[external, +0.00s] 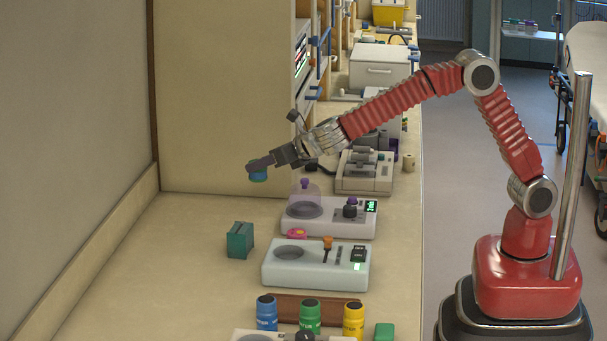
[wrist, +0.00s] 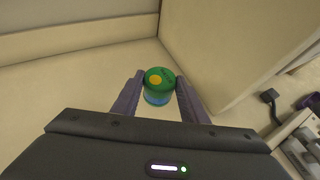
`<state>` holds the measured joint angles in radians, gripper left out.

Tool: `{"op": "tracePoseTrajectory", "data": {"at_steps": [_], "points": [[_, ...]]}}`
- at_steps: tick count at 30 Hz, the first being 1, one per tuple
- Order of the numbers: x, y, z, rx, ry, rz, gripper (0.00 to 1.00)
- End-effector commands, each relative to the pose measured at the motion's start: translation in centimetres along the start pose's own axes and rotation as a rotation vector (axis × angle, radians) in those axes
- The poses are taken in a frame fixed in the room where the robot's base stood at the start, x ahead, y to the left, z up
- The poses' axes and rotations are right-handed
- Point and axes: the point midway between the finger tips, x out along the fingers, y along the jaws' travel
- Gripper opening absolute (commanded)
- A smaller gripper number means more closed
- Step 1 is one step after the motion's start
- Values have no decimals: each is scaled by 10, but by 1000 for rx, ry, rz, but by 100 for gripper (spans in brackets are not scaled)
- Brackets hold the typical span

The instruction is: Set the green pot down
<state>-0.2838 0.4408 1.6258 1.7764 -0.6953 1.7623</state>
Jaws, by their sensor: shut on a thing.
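The green pot (wrist: 159,78) has a green lid with a yellow spot and a bluish lower part. In the wrist view it sits between the two fingers of my gripper (wrist: 158,97), which is shut on it. In the external view the pot (external: 258,177) hangs just under the fingertips of my gripper (external: 259,165). It is held in the air above the far left part of the counter (external: 190,235). Its upper part is mostly hidden by the fingers in the external view.
A dark green block (external: 240,240) stands on the counter below. Two white devices (external: 300,270) stand to its right, one with a clear purple dome (external: 307,200). Blue, green and yellow bottles (external: 310,316) stand at the front. A beige panel (external: 225,100) rises behind; the left counter is clear.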

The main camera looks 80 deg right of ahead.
Motion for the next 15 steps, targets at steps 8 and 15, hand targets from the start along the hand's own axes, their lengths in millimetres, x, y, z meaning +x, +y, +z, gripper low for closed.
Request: {"op": "tracePoseTrajectory", "data": {"at_steps": [8,15], "points": [[4,48,-28,27,-2,-50,17],[3,57,-33,35,-3,-64,17]]}}
